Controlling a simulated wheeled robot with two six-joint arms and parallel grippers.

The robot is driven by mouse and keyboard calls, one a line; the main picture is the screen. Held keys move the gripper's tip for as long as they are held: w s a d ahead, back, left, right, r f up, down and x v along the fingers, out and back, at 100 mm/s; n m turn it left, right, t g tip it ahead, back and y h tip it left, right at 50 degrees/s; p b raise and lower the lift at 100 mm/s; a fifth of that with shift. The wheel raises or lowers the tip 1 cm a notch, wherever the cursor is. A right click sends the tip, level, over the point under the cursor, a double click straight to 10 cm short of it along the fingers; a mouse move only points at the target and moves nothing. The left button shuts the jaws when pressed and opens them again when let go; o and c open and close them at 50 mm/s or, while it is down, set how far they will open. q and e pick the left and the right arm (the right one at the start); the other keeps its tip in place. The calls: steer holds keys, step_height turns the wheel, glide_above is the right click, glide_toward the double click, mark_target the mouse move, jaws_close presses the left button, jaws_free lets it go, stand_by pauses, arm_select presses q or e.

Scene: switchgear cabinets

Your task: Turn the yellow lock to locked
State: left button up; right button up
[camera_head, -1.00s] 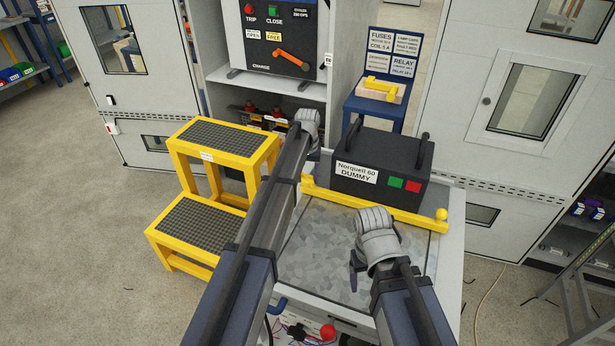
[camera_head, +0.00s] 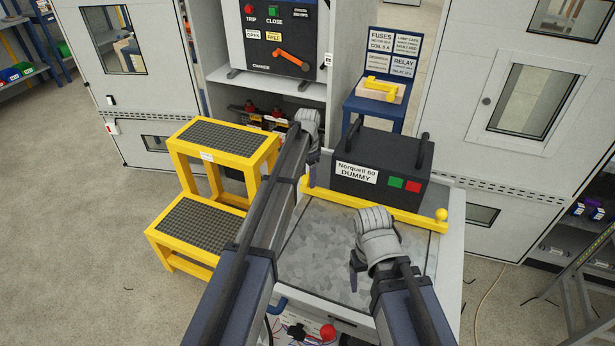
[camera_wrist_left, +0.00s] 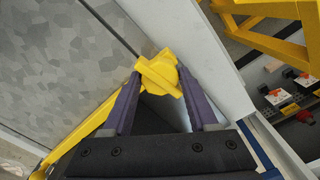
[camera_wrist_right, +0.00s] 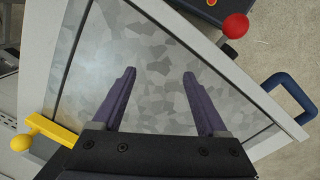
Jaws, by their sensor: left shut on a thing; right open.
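The yellow lock (camera_wrist_left: 160,73) is a chunky yellow knob at the corner of the metal-topped cart in the left wrist view. My left gripper (camera_wrist_left: 154,85) is shut on it, with one purple finger on each side. In the head view my left gripper (camera_head: 312,180) is at the left end of the yellow bar (camera_head: 375,206), and the lock is hidden or too small to tell there. My right gripper (camera_wrist_right: 159,75) is open and empty above the cart top (camera_wrist_right: 150,45). It also shows in the head view (camera_head: 354,275).
A black "Norquell 60 DUMMY" box (camera_head: 380,168) stands on the cart behind the yellow bar, which ends in a ball (camera_head: 441,214). Yellow steps (camera_head: 222,145) stand left of the cart. An open cabinet (camera_head: 276,90) is behind. A red knob (camera_wrist_right: 236,25) is at the cart's front.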

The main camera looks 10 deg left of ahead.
mark_target(307, 178)
arm_select(q)
steer(key=shift+m, duration=1)
steer(key=o, duration=1.4)
step_height(307, 178, up, 8)
steer(key=p, duration=0.8)
steer(key=shift+f, duration=0.1)
arm_select(e)
step_height(307, 178, up, 8)
steer(key=shift+f, duration=0.1)
